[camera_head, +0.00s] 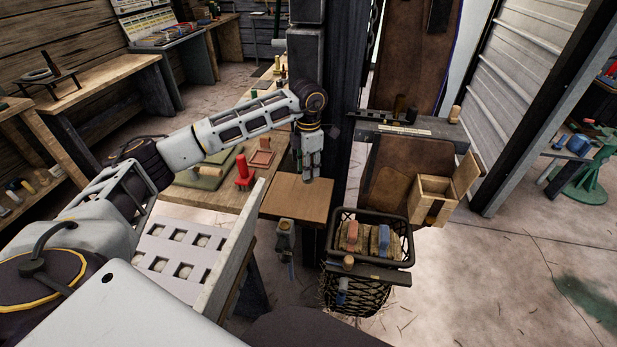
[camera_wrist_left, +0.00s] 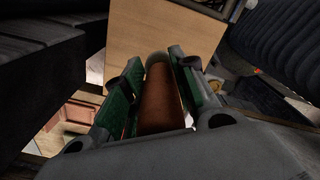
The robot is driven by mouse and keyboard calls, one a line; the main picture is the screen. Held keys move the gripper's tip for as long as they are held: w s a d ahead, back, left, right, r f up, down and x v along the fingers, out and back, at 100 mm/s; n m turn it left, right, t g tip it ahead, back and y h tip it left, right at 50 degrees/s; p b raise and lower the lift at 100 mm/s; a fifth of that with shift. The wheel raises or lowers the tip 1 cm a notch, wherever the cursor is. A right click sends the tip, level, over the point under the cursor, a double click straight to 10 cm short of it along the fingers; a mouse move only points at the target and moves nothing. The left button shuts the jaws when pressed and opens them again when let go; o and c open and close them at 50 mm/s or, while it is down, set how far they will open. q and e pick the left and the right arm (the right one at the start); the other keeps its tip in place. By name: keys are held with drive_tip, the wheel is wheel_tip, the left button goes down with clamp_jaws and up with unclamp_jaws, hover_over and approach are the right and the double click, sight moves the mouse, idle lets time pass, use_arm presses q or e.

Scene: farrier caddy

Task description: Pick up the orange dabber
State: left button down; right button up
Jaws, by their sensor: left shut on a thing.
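My left gripper (camera_head: 311,172) points down over the brown wooden board at the end of the workbench. In the left wrist view its green-padded fingers (camera_wrist_left: 156,65) are shut on the orange dabber (camera_wrist_left: 160,105), an orange-brown cylinder with a dull grey-green end. The dabber lies lengthwise between the fingers, and its far end is toward the board. In the head view the fingers hide most of it, and I cannot tell whether it touches the board. My right gripper is in neither view.
The brown board (camera_head: 290,198) is otherwise bare. A red tool (camera_head: 243,172) stands on the bench to the left. A black wire basket (camera_head: 410,258) with two brushes hangs front right. An open wooden box (camera_head: 430,205) is farther right. A dark post (camera_head: 348,110) rises close beside the gripper.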

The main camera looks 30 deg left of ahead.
use_arm(q)
drive_tip(key=shift+r, duration=1.5)
